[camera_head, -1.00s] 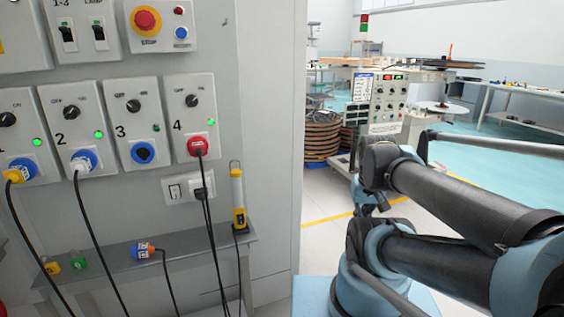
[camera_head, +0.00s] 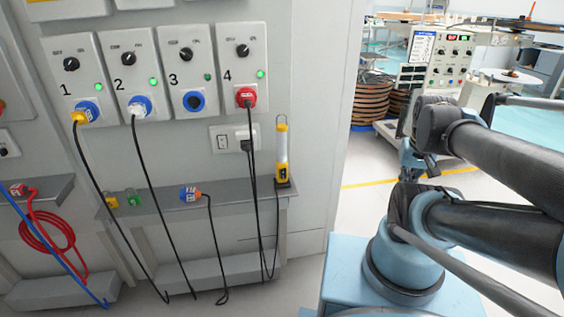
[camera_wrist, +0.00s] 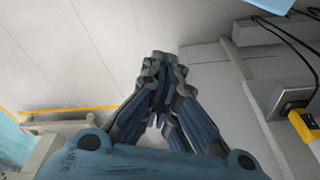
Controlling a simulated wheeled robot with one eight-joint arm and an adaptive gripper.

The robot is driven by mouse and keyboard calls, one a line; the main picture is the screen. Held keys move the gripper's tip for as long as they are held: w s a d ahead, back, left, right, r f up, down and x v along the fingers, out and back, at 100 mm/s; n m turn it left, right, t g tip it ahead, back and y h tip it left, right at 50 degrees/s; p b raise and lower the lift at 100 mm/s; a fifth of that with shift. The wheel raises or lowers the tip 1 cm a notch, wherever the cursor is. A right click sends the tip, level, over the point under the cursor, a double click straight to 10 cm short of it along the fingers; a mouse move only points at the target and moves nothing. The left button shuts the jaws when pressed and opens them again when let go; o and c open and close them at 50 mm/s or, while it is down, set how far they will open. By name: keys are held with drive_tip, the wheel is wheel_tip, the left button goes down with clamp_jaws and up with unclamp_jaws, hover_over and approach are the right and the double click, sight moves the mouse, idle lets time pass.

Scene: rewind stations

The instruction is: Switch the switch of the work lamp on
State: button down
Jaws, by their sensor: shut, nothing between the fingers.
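The work lamp (camera_head: 282,152), a slim yellow lamp with a pale tube, stands upright at the right end of the grey shelf (camera_head: 225,195) in the head view. Its switch is too small to make out. A yellow piece (camera_wrist: 303,125) at the right edge of the wrist view looks like part of the lamp. My gripper (camera_wrist: 160,75) is shut and empty in the wrist view, with free space between it and the lamp.
A wall switch and socket plate (camera_head: 233,139) with a black plug is left of the lamp. Cables hang from panels 1, 2 and 4.

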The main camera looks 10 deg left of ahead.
sight(283, 174)
drive_tip(key=w+a+r+n, duration=0.2)
drive_tip(key=w+a+n, duration=0.1)
drive_tip(key=a+n, duration=0.5)
drive_tip(key=w+a+r+n, duration=0.2)
drive_tip(key=a+n, duration=0.3)
drive_tip(key=a, duration=0.4)
drive_tip(key=s+a+n, duration=0.3)
drive_tip(key=a+n, duration=0.1)
drive_tip(key=a, duration=0.5)
drive_tip(key=s+a+f+n+t+y, duration=0.1)
drive_tip(key=s+a+n, duration=0.2)
drive_tip(key=a, duration=0.6)
drive_tip(key=shift+s+a+n+y, duration=0.15)
drive_tip(key=shift+s+n+y, duration=0.2)
drive_tip(key=shift+n, duration=0.95)
drive_tip(key=shift+f, duration=0.15)
drive_tip(key=shift+w+a+f, duration=0.5)
drive_tip(key=shift+w+f, duration=0.6)
drive_tip(key=shift+f, duration=0.5)
drive_tip(key=shift+w+a+f, duration=0.5)
drive_tip(key=shift+w+f, duration=0.55)
drive_tip(key=shift+f, duration=0.6)
drive_tip(key=shift+w+a+f, duration=0.5)
drive_tip(key=shift+w+f, duration=0.6)
drive_tip(key=shift+f, duration=0.5)
